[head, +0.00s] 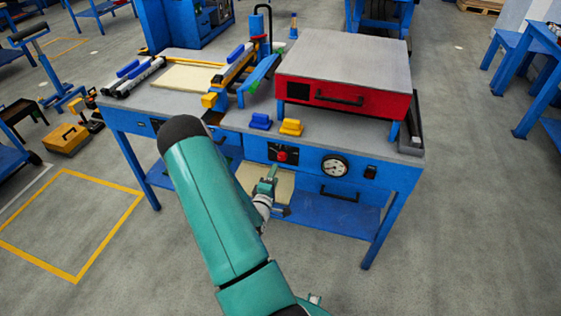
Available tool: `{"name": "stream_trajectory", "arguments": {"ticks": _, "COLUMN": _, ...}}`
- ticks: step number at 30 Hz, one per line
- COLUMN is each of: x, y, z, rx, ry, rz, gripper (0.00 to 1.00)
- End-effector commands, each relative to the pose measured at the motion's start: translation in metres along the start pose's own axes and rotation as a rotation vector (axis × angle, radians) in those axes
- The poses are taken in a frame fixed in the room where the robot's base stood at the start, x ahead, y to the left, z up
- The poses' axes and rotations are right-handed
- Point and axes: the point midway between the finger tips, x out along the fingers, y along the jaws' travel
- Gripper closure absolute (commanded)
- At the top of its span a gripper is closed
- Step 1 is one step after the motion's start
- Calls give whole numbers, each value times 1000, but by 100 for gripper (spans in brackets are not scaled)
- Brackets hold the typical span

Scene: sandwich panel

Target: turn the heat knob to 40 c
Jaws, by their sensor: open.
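The heat knob (282,156) is a small red knob on a dark plate on the front of the blue workbench (391,188). Its pointer setting is too small to read. My gripper (270,174) is at the end of my teal arm, just in front of and a little below the knob, and looks apart from it. It is open, with nothing seen between its fingers. The exact gap to the knob cannot be told from this one view.
Right of the knob are a round white gauge (334,166) and a dark switch (370,172). A red press box (343,72) stands on the bench. Blue (261,121) and yellow (291,127) blocks lie above the knob. The floor in front is clear.

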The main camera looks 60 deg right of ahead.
Motion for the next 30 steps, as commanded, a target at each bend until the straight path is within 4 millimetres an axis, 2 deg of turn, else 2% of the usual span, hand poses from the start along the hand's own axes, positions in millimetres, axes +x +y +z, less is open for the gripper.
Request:
{"name": "stream_trajectory", "arguments": {"ticks": 6, "x": 45, "y": 0, "z": 1, "rx": 4, "ry": -2, "rz": 1, "gripper": 45}}
{"name": "stream_trajectory", "arguments": {"ticks": 12, "x": 75, "y": 0, "z": 0, "rx": 3, "ry": -2, "rz": 0, "gripper": 45}}
{"name": "stream_trajectory", "arguments": {"ticks": 16, "x": 85, "y": 0, "z": 0, "rx": 2, "ry": 0, "rz": -1, "gripper": 45}}
{"name": "stream_trajectory", "arguments": {"ticks": 24, "x": 86, "y": 0, "z": 0, "rx": 2, "ry": 1, "rz": -2, "gripper": 45}}
{"name": "stream_trajectory", "arguments": {"ticks": 25, "x": 86, "y": 0, "z": 0, "rx": 2, "ry": 1, "rz": -2, "gripper": 47}}
{"name": "stream_trajectory", "arguments": {"ticks": 30, "x": 86, "y": 0, "z": 0, "rx": 2, "ry": 0, "rz": -2, "gripper": 80}}
